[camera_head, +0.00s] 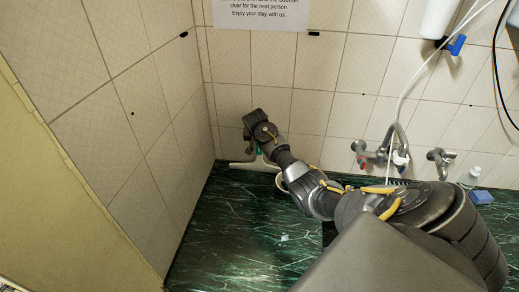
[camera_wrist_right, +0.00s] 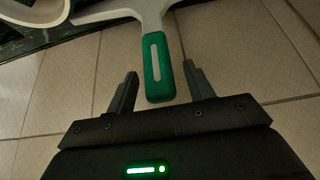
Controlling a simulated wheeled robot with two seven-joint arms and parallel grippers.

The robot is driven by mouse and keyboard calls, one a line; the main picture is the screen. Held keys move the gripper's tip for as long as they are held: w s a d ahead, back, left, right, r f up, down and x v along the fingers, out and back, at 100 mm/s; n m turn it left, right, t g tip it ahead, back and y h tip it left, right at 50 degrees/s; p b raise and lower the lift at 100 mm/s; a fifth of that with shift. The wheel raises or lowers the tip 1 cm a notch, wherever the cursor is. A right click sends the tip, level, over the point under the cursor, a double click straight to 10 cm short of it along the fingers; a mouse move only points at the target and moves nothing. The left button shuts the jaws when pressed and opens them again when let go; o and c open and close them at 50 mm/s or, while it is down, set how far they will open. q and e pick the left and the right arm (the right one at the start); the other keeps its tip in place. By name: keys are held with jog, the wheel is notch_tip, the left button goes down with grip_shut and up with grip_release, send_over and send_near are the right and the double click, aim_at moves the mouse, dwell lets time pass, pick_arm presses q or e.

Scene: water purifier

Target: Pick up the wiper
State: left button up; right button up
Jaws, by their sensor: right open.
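The wiper has a white head and a green handle with a pale slot. In the head view the wiper (camera_head: 240,165) stands at the back left corner of the dark green counter, against the tiled wall, partly hidden by my right arm. In the right wrist view the wiper (camera_wrist_right: 157,62) points its handle end down between the fingers of my right gripper (camera_wrist_right: 157,70). The fingers are open, one on each side of the handle, with visible gaps. In the head view my right gripper (camera_head: 257,143) is at the wiper, its fingers mostly hidden. My left gripper is out of view.
A white rounded rim (camera_wrist_right: 35,14) lies near the wiper head in the right wrist view. Taps (camera_head: 380,152), a small bottle (camera_head: 470,176) and a blue sponge (camera_head: 481,197) are at the right. The left counter (camera_head: 235,230) is mostly clear; tiled walls close off the corner.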

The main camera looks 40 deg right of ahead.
jog(key=shift+c, duration=0.4)
grip_shut()
